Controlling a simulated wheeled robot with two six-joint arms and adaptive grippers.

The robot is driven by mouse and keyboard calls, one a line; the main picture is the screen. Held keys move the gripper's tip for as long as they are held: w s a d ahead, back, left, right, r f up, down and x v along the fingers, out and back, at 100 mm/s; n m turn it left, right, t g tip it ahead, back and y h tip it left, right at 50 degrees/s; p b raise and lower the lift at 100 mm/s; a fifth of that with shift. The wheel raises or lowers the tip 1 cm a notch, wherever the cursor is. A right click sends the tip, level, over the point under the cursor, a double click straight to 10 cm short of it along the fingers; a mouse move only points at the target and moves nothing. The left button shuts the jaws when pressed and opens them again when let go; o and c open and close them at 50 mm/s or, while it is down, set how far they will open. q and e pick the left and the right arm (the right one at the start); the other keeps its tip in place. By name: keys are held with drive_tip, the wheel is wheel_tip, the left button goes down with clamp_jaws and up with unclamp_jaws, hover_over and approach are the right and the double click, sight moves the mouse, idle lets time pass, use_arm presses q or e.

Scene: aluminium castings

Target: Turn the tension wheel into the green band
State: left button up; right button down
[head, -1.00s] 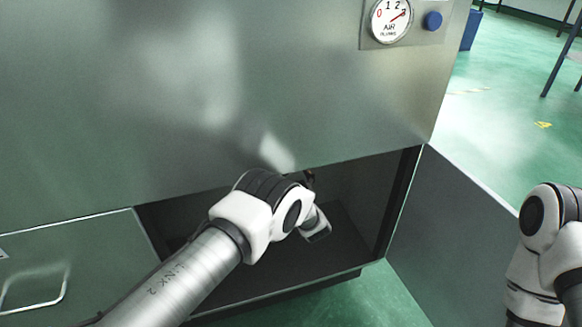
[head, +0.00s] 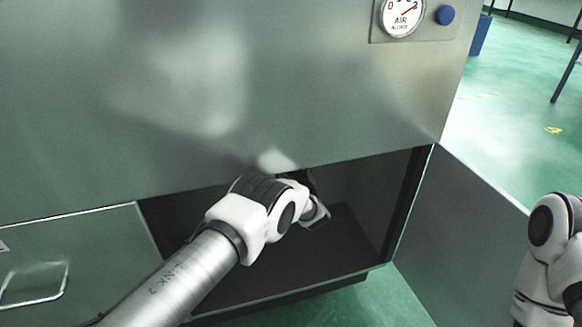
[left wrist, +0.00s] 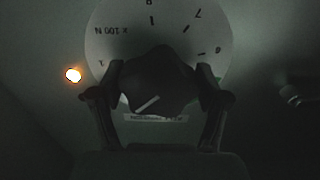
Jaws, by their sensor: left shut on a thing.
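The tension wheel (left wrist: 158,82) is a dark, lobed knob in the middle of the left wrist view, with a pale line on its lower part. Behind it is a pale round dial (left wrist: 125,35) with upside-down numbers and "x 100 N". A small patch of the green band (left wrist: 217,74) shows at the dial's right edge; the rest is hidden. My left gripper (left wrist: 159,88) is shut on the wheel, one finger on each side. In the head view my left arm reaches into the open compartment (head: 345,235), and its fingers and the wheel are hidden there. My right gripper is out of view.
The metal housing (head: 100,90) hangs over the compartment. An open door panel (head: 465,235) stands at its right. An air gauge (head: 402,14) and a blue button (head: 445,15) are above. A bright lamp (left wrist: 73,75) glows left of the dial.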

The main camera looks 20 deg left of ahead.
use_arm(q)
drive_tip(key=n, duration=0.4)
drive_tip(key=shift+w+r+n, duration=0.1)
drive_tip(key=shift+n, duration=0.2)
drive_tip(key=n, duration=0.4)
drive_tip(key=shift+w+d+r+n, duration=0.1)
drive_tip(key=shift+d+n, duration=0.05)
drive_tip(key=shift+n, duration=0.15)
drive_tip(key=n, duration=0.4)
drive_tip(key=shift+r+n, duration=0.1)
drive_tip(key=shift+n, duration=0.2)
drive_tip(key=shift+r+n, duration=0.1)
drive_tip(key=shift+n, duration=2.2)
drive_tip(key=o, duration=1.2)
drive_tip(key=shift+c, duration=0.2)
